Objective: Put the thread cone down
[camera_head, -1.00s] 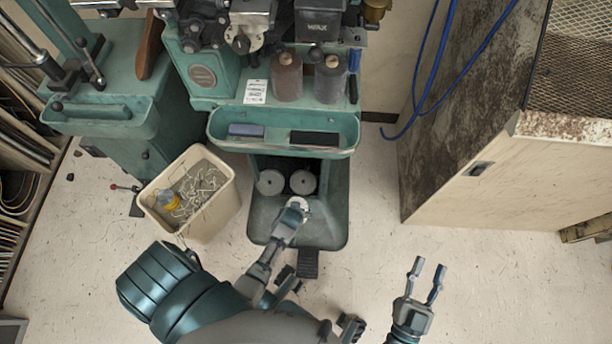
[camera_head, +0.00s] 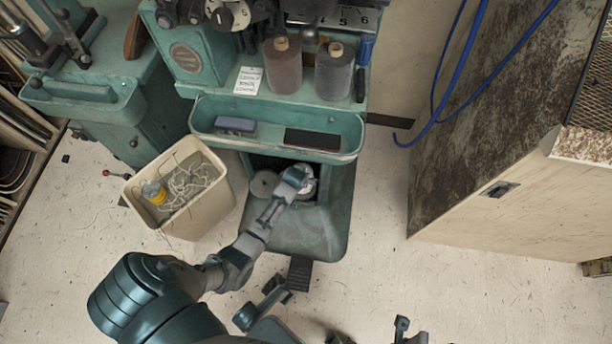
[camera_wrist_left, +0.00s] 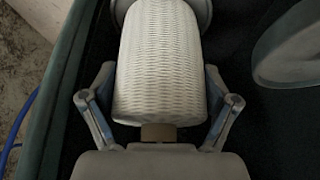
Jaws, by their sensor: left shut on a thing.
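The white thread cone (camera_wrist_left: 158,60) fills the middle of the left wrist view, with its narrow brown end towards my palm. My left gripper (camera_wrist_left: 158,85) is shut on it, one finger on each side. In the head view the left gripper (camera_head: 299,180) reaches into the recess under the green machine's tray and hides most of the cone (camera_head: 309,187). The cone's far end overlaps a grey round part (camera_wrist_left: 203,8); I cannot tell if they touch. My right gripper (camera_head: 403,328) is mostly cut off at the bottom edge.
A second grey disc (camera_head: 264,183) is left of the gripper. The green tray (camera_head: 330,156) overhangs the recess. Brown (camera_head: 283,68) and grey (camera_head: 334,72) cones stand above it. A bin of thread scraps (camera_head: 207,210) stands left, a cabinet (camera_head: 490,215) right. The lower green base (camera_head: 310,235) is bare.

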